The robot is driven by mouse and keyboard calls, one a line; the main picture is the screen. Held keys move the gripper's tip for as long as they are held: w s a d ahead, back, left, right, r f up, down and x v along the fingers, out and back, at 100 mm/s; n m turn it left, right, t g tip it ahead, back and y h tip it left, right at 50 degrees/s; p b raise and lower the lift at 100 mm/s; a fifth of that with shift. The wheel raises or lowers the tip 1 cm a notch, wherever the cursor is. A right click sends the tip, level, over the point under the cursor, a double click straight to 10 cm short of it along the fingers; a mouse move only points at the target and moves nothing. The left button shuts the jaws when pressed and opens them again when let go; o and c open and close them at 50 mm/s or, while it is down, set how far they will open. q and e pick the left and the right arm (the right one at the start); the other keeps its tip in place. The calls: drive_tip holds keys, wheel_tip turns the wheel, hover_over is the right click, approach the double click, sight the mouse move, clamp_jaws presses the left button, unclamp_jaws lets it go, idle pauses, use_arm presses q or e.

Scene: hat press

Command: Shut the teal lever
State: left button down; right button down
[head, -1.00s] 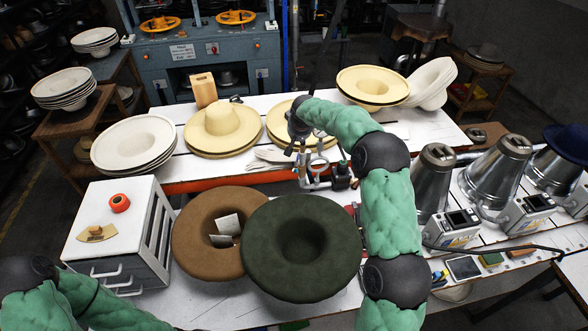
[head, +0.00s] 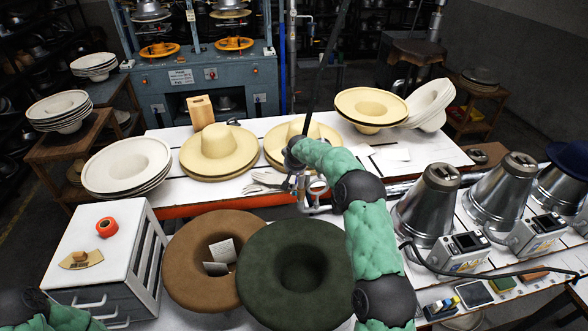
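I cannot make out a teal lever in the head view. My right arm, in a green cover, reaches forward over the white worktable, and its dark wrist end (head: 293,158) is above the table's far part, near the cream hats. The fingers of my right gripper cannot be told apart from the metal parts below the wrist, so its opening does not show.
A brown hat (head: 184,262) and a dark green hat (head: 296,307) lie in front. A white drawer cabinet (head: 75,240) is at left. Cream hats (head: 212,150) line the table behind. Metal cones (head: 428,203) stand at right. A grey-blue press (head: 205,78) is at the back.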

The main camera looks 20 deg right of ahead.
drive_tip(key=f, duration=0.4)
drive_tip(key=shift+s+f, duration=0.1)
drive_tip(key=shift+s, duration=0.15)
drive_tip(key=shift+s+a+f, duration=0.2)
drive_tip(key=shift+s+f, duration=0.25)
drive_tip(key=shift+f, duration=0.1)
